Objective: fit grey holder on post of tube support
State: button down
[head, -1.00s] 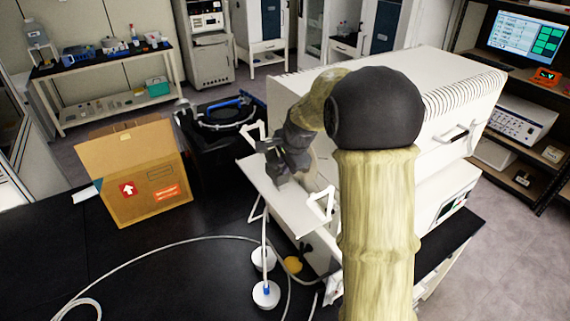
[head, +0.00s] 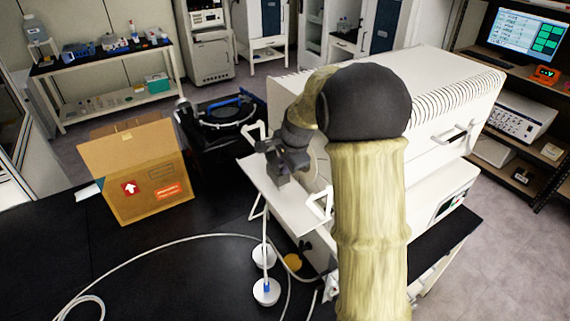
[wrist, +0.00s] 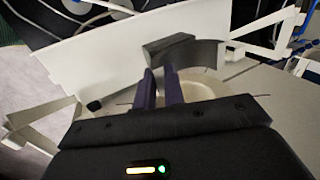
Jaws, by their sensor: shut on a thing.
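My gripper (wrist: 160,82) is shut on the grey holder (wrist: 184,50), a dark block with a curved arm, held just beyond the fingertips. In the head view my gripper (head: 283,168) is over the white shelf at the front of the white machine. The holder is hard to separate from the gripper there. Two white round bases, which look like tube supports, stand on the black bench below and in front of the shelf. The rear base (head: 263,257) has a thin upright post; the front base (head: 266,293) has a blue part. My gripper is above and behind them.
The white shelf (head: 268,188) has angled brackets on both sides. A white tube (head: 150,257) curves over the black bench. A cardboard box (head: 140,175) stands at left. A yellow round object (head: 293,262) lies beside the bases. The left front of the bench is mostly clear.

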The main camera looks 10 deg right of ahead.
aim_at(284, 176)
jog(key=shift+f+b, duration=1)
jog(key=shift+f, duration=0.55)
dwell(0.6)
dwell(0.4)
jog(key=c, duration=1.4)
grip_release()
jog(key=shift+r+p, duration=3.25)
jog(key=shift+r, duration=0.8)
jog(key=shift+s+f, duration=0.1)
jog(key=shift+f, duration=0.05)
